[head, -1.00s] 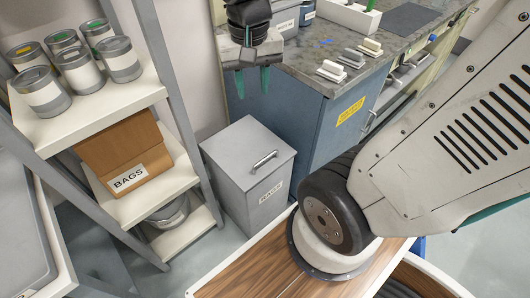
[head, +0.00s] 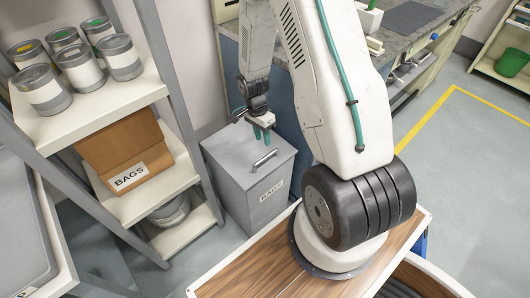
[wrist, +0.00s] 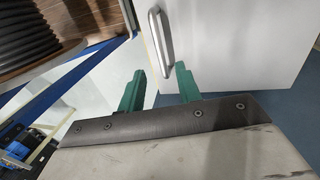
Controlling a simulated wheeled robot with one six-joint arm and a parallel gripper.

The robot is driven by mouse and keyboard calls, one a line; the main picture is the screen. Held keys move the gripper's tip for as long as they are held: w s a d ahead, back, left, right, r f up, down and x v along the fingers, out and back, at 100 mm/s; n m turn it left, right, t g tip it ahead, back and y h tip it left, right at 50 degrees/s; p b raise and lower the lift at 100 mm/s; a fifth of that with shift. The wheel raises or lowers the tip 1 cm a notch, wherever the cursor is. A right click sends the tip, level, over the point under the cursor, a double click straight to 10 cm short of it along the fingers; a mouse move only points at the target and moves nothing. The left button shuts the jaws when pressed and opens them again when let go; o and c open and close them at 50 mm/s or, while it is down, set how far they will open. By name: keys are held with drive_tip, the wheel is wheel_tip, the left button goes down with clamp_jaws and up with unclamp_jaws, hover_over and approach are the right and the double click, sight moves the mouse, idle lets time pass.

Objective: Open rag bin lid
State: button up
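The rag bin (head: 236,193) is a grey box with a RAGS label, standing on the floor between the shelf and the blue cabinet. Its flat grey lid (head: 228,150) is shut and carries a silver bar handle (head: 264,160). My gripper (head: 262,142) points down just above the lid, behind the handle in the head view. Whether a finger touches the handle cannot be told.
The shelf (head: 180,88) with several cans and a BAGS carton (head: 125,150) stands close on the left. The workbench (head: 415,42) is behind, partly hidden by my arm. A wooden-topped surface (head: 245,279) lies in front of the bin. Open floor (head: 460,190) is at right.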

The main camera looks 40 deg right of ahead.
drive_tip(key=f, duration=0.2)
drive_tip(key=s+f, duration=0.1)
drive_tip(key=f, duration=0.4)
drive_tip(key=shift+s+f, duration=0.25)
drive_tip(key=shift+f, duration=0.1)
clamp_jaws()
